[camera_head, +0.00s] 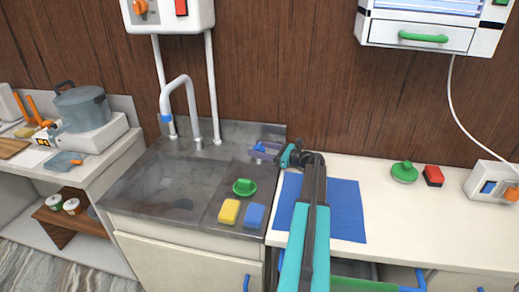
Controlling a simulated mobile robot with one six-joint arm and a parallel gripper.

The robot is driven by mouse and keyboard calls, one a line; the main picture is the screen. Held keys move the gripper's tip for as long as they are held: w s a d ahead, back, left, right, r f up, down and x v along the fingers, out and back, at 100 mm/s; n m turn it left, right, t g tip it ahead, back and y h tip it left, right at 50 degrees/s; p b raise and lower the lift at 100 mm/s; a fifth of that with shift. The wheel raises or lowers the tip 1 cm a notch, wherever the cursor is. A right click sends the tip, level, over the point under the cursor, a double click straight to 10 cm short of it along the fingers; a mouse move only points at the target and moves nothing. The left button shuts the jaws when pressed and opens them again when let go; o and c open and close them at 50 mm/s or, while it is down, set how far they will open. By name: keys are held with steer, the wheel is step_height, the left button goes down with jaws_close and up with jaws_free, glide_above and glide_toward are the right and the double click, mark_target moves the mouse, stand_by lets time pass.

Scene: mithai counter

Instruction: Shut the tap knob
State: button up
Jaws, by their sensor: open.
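The grey tap (192,100) stands at the back of the steel sink counter, with a curved spout and a blue tip. My gripper (259,152) is at the counter's right back edge, pointing left toward the tap. Its jaws are open and seem empty, and it is well apart from the tap. An orange knob (141,7) is on the white wall unit (170,16) above the tap.
A green scrubber (244,187), yellow sponge (229,212) and blue sponge (254,215) lie on the sink counter (150,190). A blue mat (347,212) lies on the white counter at right. A pot (82,108) stands at left. The sink's left side is clear.

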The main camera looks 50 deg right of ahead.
steer(key=shift+s, duration=0.1)
steer(key=b+v, duration=0.3)
steer(key=v, duration=1)
steer(key=shift+s+d, duration=0.25)
steer(key=shift+s, duration=0.1)
